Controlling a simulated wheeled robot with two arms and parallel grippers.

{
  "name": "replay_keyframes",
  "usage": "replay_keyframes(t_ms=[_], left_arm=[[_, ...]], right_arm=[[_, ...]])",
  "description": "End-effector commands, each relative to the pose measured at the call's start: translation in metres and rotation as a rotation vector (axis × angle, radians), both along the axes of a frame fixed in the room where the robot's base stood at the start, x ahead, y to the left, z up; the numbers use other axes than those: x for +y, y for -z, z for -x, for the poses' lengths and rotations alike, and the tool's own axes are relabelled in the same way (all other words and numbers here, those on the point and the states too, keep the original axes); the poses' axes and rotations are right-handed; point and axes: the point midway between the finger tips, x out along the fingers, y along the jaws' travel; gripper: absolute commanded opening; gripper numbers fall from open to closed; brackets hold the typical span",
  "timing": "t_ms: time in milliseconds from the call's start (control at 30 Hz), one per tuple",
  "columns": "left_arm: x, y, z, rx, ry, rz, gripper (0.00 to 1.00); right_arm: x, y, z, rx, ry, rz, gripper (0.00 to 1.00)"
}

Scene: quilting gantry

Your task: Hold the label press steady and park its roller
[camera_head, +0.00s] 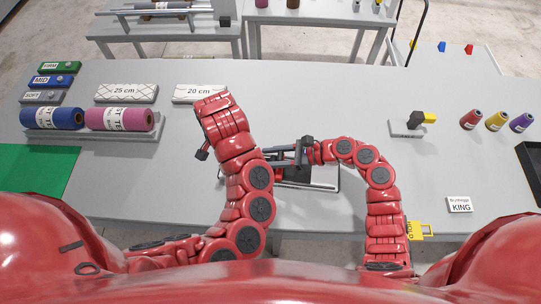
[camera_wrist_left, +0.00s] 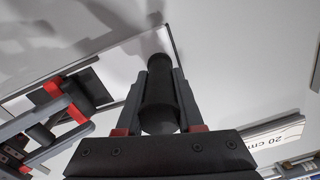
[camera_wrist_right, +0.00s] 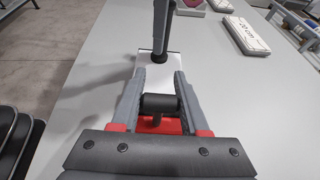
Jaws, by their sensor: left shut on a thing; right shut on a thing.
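The label press (camera_head: 322,175) lies on the grey table at front centre, mostly hidden by my arms; its pale plate and dark edge show. My left gripper (camera_wrist_left: 164,72) is shut on a black cylindrical grip (camera_wrist_left: 158,92); in the head view my left arm hides it. My right gripper (camera_head: 284,156) reaches leftward over the press. In the right wrist view it is shut on a short black crosswise bar (camera_wrist_right: 160,103), with a red part (camera_wrist_right: 158,126) beneath. I cannot tell which held part carries the roller.
Blue (camera_head: 52,118) and pink (camera_head: 120,119) rolls lie on a rack at left, near white 25 cm (camera_head: 126,92) and 20 cm (camera_head: 198,93) blocks. Table between is clear.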

Motion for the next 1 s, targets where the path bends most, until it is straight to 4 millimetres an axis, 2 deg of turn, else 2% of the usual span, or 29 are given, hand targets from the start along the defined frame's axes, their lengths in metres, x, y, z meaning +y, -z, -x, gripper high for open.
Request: replay_keyframes(t_ms=[133, 233, 700, 800, 1000], left_arm=[[-0.001, 0.004, 0.003, 0.01, 0.002, 0.001, 0.0], [-0.001, 0.004, 0.003, 0.01, 0.001, 0.001, 0.0], [0.0, 0.004, 0.003, 0.01, 0.0, 0.001, 0.0], [0.0, 0.003, 0.003, 0.009, 0.0, 0.0, 0.0], [0.0, 0.003, 0.003, 0.009, 0.001, 0.0, 0.0]], right_arm=[[-0.005, 0.001, 0.001, 0.002, -0.001, -0.001, 0.0], [-0.017, 0.002, 0.002, 0.002, -0.001, 0.002, 0.0], [-0.123, 0.002, 0.009, 0.003, 0.004, 0.002, 0.0], [-0.138, 0.002, 0.01, 0.001, 0.004, 0.003, 0.0], [-0.153, 0.001, 0.012, -0.001, 0.003, 0.001, 0.0]])
